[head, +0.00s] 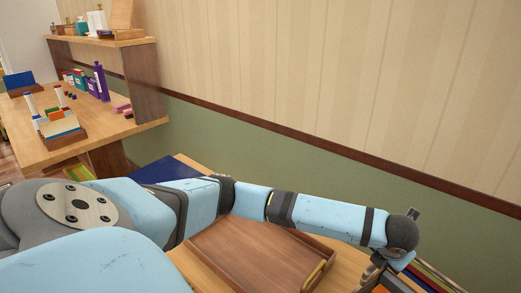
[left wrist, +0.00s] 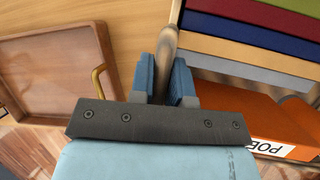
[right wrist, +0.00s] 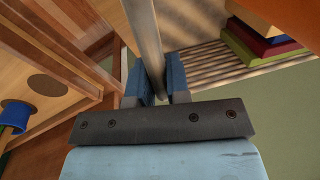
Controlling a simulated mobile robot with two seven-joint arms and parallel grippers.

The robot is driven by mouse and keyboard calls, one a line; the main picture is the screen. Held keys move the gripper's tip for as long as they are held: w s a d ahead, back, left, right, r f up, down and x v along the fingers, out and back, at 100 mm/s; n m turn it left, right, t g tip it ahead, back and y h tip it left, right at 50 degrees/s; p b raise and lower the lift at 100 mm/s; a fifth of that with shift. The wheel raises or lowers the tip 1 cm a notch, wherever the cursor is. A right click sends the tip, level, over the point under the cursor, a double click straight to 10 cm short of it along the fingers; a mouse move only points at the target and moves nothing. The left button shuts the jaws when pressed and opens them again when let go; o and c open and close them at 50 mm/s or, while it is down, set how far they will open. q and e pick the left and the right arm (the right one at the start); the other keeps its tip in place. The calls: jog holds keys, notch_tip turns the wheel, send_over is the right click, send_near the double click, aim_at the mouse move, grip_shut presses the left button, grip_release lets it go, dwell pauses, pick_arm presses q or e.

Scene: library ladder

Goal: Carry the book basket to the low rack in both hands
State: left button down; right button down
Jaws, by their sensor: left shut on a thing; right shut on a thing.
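In the head view my left gripper (head: 378,272) is at the lower right, beside several books (head: 440,280) cut off by the frame edge. My right gripper (right wrist: 152,78) is shut on a similar bar in the right wrist view, with books (right wrist: 255,42) beyond it. Most of the basket is out of view.
A wooden tray (head: 235,255) with a brass handle lies on a wooden surface under my left arm; it also shows in the left wrist view (left wrist: 50,75). A desk (head: 100,128) with a shelf and stationery stands at left. The green and striped wall runs behind.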

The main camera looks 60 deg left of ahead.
pick_arm(q)
jog(key=shift+w+a+f+b, duration=0.1)
jog(key=shift+f+b, duration=0.3)
jog(key=shift+f, duration=0.05)
pick_arm(e)
jog(key=shift+d+f, duration=0.1)
jog(key=shift+f, duration=0.4)
pick_arm(q)
jog(key=c, duration=1.5)
grip_release()
jog(key=shift+f, duration=0.25)
pick_arm(e)
jog(key=c, duration=1.5)
grip_release()
jog(key=shift+f, duration=0.25)
pick_arm(q)
jog(key=o, duration=0.4)
jog(key=shift+r, duration=0.15)
pick_arm(e)
jog(key=o, duration=0.4)
jog(key=shift+r, duration=0.2)
pick_arm(q)
jog(key=shift+r, duration=0.1)
pick_arm(e)
jog(key=shift+r, duration=0.35)
pick_arm(q)
jog(key=v, duration=1.2)
pick_arm(e)
notch_tip(320, 180, up, 11)
jog(key=d, duration=0.2)
